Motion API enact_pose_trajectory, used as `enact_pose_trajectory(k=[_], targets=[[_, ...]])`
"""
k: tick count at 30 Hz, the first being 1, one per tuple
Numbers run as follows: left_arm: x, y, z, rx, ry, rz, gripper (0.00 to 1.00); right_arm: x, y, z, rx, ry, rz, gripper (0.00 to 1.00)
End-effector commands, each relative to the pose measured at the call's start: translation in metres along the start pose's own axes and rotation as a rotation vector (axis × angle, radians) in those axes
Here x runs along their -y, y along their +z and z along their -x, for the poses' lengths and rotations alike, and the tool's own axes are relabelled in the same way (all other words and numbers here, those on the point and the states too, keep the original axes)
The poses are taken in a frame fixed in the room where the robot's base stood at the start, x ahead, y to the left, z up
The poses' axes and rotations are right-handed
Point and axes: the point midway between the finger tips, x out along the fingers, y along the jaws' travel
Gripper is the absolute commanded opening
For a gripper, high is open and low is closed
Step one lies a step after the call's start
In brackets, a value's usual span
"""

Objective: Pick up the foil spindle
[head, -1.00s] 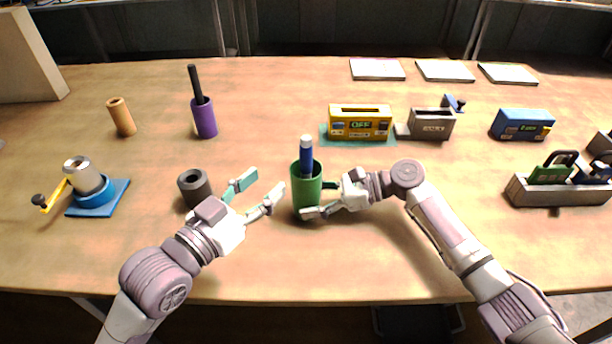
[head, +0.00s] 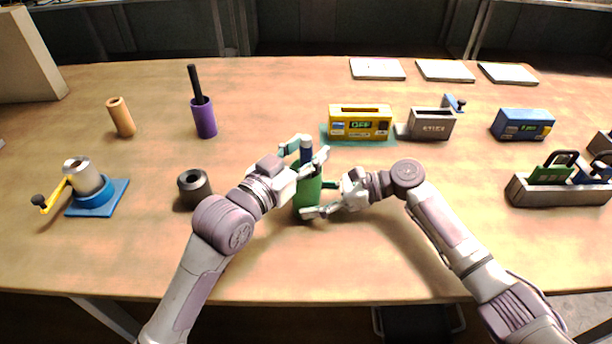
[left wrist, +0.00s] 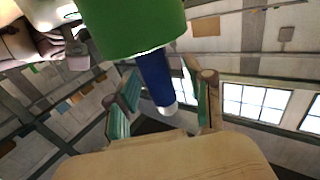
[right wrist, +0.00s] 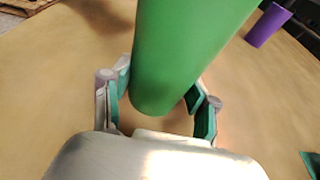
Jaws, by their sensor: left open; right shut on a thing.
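A blue rod with a pale tip (head: 306,154), apparently the foil spindle, stands upright in a green cylinder (head: 307,200) on the table. My left gripper (head: 308,150) is open, with its fingers on either side of the rod above the cylinder. In the left wrist view the blue rod (left wrist: 155,78) runs between the spread fingers, below the green cylinder (left wrist: 125,25). My right gripper (head: 320,198) is shut on the green cylinder low on its right side. In the right wrist view its fingers flank the green cylinder (right wrist: 180,60). The rod's lower part is hidden inside the cylinder.
A dark grey hollow cylinder (head: 194,190) stands left of my left arm. A purple cylinder with a black rod (head: 205,118) and a tan tube (head: 121,117) stand farther back. A yellow box (head: 360,123) and a grey box (head: 433,124) stand behind right. The front table is clear.

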Motion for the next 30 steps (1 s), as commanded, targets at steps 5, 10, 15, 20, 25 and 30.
enact_pose_trajectory(k=[5, 10, 15, 20, 25, 30], targets=[[0.0, 0.0004, -0.001, 0.001, 0.0, 0.0, 0.52, 0.0002, -0.0003, 0.0002, -0.001, -0.001, -0.001, 0.4], [0.0, 0.0004, -0.0008, 0.001, 0.0, 0.0, 0.3, 0.0001, -0.0002, 0.0001, 0.0, 0.0, 0.0, 0.4], [0.0001, 0.0004, -0.0007, 0.001, 0.0, 0.0, 0.02, 0.0001, -0.0002, 0.0001, 0.0, 0.0, -0.001, 0.4], [0.0001, 0.0005, -0.0007, 0.001, 0.0, 0.0, 0.0, 0.0, -0.0003, 0.0, 0.0, 0.0, -0.001, 0.4], [0.0001, -0.0004, -0.0006, -0.001, 0.0, 0.0, 0.0, 0.0, -0.0002, 0.0, 0.0, 0.0, -0.001, 0.4], [0.0001, -0.0012, -0.0006, -0.001, 0.0, 0.0, 0.0, 0.0, -0.0002, 0.0, -0.001, 0.0, -0.001, 0.4]])
